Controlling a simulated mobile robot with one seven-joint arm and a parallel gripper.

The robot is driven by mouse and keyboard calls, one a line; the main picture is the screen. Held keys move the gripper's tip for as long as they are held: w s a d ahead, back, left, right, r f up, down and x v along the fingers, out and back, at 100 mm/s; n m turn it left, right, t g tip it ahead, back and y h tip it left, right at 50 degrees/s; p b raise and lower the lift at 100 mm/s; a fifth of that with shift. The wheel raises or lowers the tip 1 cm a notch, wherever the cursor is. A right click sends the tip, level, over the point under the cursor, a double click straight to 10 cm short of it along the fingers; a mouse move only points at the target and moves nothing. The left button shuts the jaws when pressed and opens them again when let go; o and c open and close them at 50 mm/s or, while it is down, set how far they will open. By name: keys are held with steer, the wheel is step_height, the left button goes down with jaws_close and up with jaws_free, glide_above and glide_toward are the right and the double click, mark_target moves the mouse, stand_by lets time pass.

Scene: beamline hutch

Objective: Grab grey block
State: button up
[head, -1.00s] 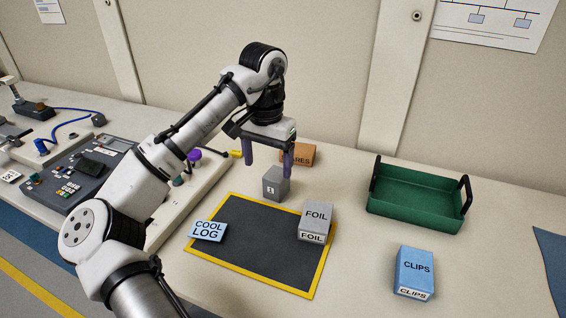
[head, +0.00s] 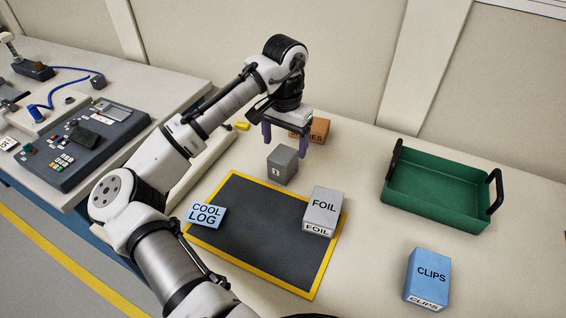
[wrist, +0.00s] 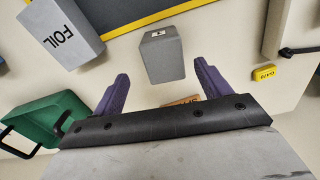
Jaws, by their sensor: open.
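The grey block (head: 282,164) stands on the table just behind the black mat's far edge, with a small white label on its side. It also shows in the wrist view (wrist: 163,57), ahead of and roughly between my fingertips, apart from them. My gripper (head: 286,145) is open and empty, with purple fingers pointing down above and behind the grey block. In the wrist view both fingers of my gripper (wrist: 162,82) are spread apart. A second grey box marked FOIL (head: 322,210) stands on the mat's right side.
The black mat (head: 262,250) has a yellow border, with a blue COOL LOG piece (head: 206,214) at its left edge. An orange-brown box (head: 318,131) stands behind my gripper. A green tray (head: 440,200) and a blue CLIPS box (head: 428,278) are to the right.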

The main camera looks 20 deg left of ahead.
mark_target(283, 154)
steer(key=shift+w+a+f+p, duration=0.15)
steer(key=shift+f+p, duration=0.2)
steer(key=shift+f, duration=1.1)
steer(key=shift+a+f+p, duration=0.1)
steer(key=shift+f+p, duration=0.2)
steer(key=shift+f, duration=1.1)
steer(key=shift+c, duration=0.2)
steer(key=c, duration=1.2)
